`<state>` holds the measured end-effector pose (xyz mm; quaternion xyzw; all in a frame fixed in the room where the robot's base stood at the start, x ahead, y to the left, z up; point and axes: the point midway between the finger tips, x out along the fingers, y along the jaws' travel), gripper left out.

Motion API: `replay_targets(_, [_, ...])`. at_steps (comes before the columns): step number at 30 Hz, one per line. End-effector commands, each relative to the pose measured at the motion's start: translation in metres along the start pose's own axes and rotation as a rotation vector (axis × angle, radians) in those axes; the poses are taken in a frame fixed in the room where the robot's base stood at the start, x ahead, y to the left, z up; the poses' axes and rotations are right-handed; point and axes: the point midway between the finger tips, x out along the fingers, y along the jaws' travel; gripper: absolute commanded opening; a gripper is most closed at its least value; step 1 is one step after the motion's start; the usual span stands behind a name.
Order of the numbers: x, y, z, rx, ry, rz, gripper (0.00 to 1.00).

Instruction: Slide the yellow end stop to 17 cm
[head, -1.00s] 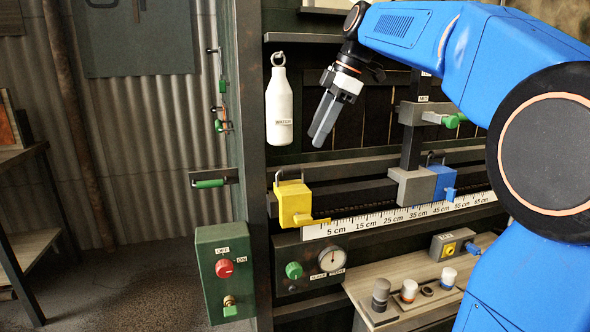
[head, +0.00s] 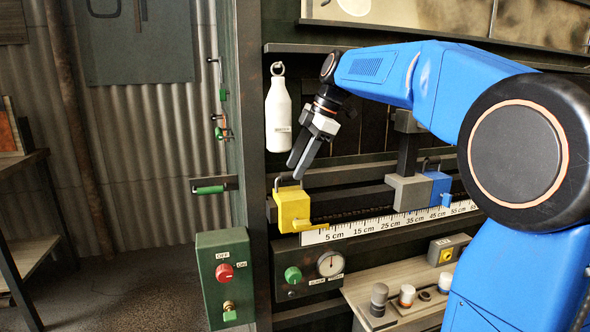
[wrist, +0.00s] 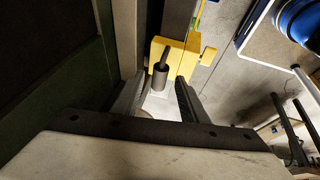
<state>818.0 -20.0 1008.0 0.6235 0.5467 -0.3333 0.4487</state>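The yellow end stop (head: 292,208) sits at the left end of the dark rail, with its yellow pointer at the scale's low end, close to the 5 cm label. A dark looped handle stands on its top. The scale strip (head: 350,230) runs rightward below the rail. My gripper (head: 298,172) is open, pointing down, just above the stop. In the wrist view my gripper (wrist: 156,88) has its fingers apart, with the dark handle (wrist: 161,66) of the yellow stop (wrist: 178,54) between and just beyond the tips. I cannot tell whether they touch it.
A grey block (head: 408,190) and a blue stop (head: 438,186) sit further right on the rail. A white bottle (head: 279,112) hangs left of my gripper. A post (head: 257,130) stands left of the rail. The rail between the yellow stop and grey block looks clear.

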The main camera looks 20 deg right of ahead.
Motion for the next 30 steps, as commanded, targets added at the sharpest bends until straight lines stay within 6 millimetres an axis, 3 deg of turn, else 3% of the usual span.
replay_targets(6, [0.017, 0.0, 0.0, 0.0, 0.0, -0.001, 0.39])
replay_targets(15, [0.019, 0.0, 0.0, 0.0, 0.0, 0.0, 0.39])
replay_targets(16, [0.019, 0.0, 0.0, 0.0, 0.0, 0.0, 0.37])
replay_targets(21, [0.019, 0.0, 0.0, 0.0, 0.0, 0.0, 0.0])
replay_targets(30, [0.015, 0.0, 0.008, 0.002, 0.0, 0.001, 0.0])
